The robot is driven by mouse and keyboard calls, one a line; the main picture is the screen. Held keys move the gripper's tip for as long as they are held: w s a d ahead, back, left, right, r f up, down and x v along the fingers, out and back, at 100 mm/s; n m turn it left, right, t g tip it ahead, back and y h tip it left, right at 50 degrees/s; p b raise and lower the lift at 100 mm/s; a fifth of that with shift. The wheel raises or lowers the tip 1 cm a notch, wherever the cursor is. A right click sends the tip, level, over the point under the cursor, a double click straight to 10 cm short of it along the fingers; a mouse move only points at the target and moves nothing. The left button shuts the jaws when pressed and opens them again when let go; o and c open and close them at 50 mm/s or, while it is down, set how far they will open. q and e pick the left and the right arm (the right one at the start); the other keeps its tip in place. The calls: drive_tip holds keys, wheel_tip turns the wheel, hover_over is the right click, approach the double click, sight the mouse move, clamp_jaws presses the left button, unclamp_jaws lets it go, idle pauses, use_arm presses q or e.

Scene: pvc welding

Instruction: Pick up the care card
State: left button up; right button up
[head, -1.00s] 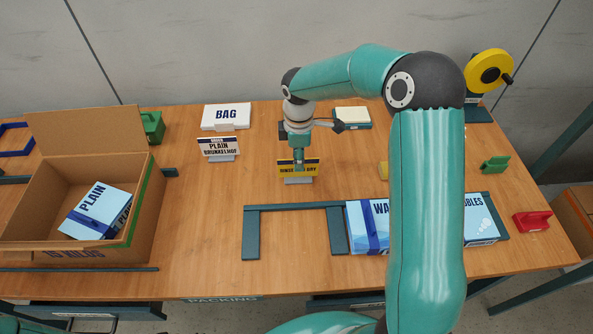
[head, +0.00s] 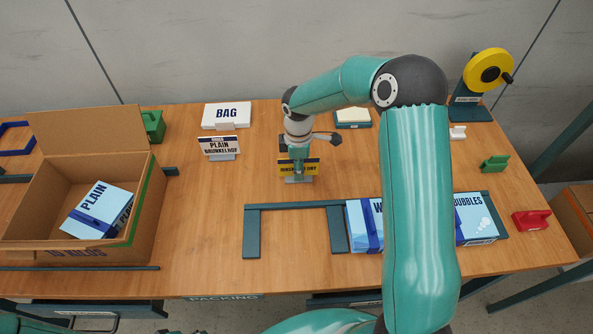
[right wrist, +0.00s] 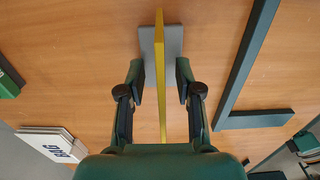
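The yellow care card (head: 312,167), with dark print partly hidden, stands upright in a small grey stand on the table in the head view. In the right wrist view the care card (right wrist: 160,60) shows edge-on as a thin yellow strip above its grey base (right wrist: 149,42). My right gripper (head: 298,163) is down at the card and covers its middle. In the right wrist view the right gripper (right wrist: 160,80) is open, with one finger on each side of the card and a gap on both sides. My left gripper is not in view.
A PLAIN BRUNKELHOF sign (head: 219,146) stands left of the card, with a white BAG box (head: 227,115) behind it. A dark frame (head: 252,232) lies in front, beside blue-and-white boxes (head: 477,215). An open carton (head: 75,256) is at left.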

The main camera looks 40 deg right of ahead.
idle(0.3)
clamp_jaws()
idle(0.4)
